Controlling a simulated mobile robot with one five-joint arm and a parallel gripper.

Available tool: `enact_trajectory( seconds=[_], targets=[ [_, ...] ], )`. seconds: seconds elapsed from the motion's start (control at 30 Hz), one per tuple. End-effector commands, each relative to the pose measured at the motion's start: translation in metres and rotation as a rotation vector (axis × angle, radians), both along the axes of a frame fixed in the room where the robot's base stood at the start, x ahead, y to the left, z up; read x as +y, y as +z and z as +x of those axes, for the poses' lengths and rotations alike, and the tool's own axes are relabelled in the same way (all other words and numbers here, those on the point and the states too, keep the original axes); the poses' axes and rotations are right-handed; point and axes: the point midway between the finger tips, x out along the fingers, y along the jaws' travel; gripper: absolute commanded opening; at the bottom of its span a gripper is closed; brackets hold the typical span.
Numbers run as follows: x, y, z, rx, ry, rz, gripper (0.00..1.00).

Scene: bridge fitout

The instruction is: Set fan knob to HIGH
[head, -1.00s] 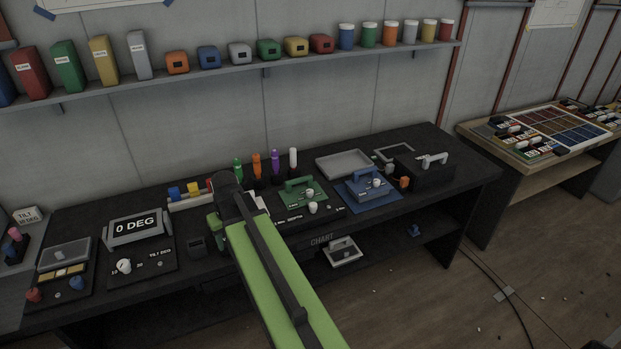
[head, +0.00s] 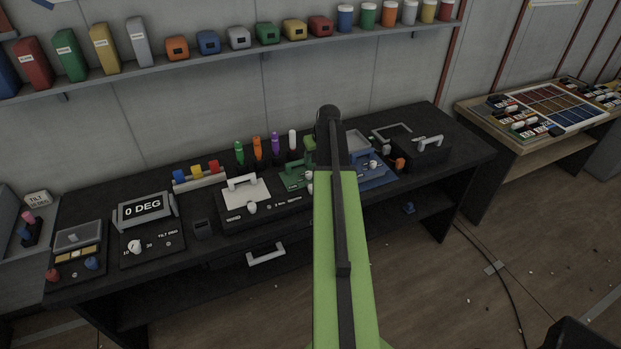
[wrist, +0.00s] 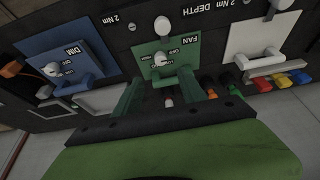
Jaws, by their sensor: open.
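The green FAN plate (wrist: 180,47) is in the middle of the wrist view, with its lettering upside down. Its white fan knob (wrist: 160,59) stands on it beside the OFF and other position marks. I cannot read clearly which mark the knob points to. My gripper (wrist: 165,88) is open, with its two green fingers apart at the near edge of the plate. The knob shows beyond the gap, with nothing held. In the head view the green plate (head: 294,178) is partly hidden by my arm, which also hides most of the gripper.
The blue DIM plate (wrist: 62,48) with its knob and handle is left in the wrist view; a white plate (wrist: 262,32) with a handle is right. Another white knob (wrist: 162,25) is on the dark panel. Upright coloured tools (head: 258,150) stand behind the panel.

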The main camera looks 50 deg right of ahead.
Motion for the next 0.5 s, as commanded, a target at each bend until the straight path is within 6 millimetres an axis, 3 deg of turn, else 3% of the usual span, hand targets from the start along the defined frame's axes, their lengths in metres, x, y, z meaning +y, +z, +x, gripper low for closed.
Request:
enact_trajectory(
  seconds=[0.03,0.5],
  targets=[
    [-0.003,-0.022,0.006,0.000,0.001,0.000,0.48],
    [-0.017,-0.114,0.041,0.001,0.000,0.000,0.48]
  ],
)
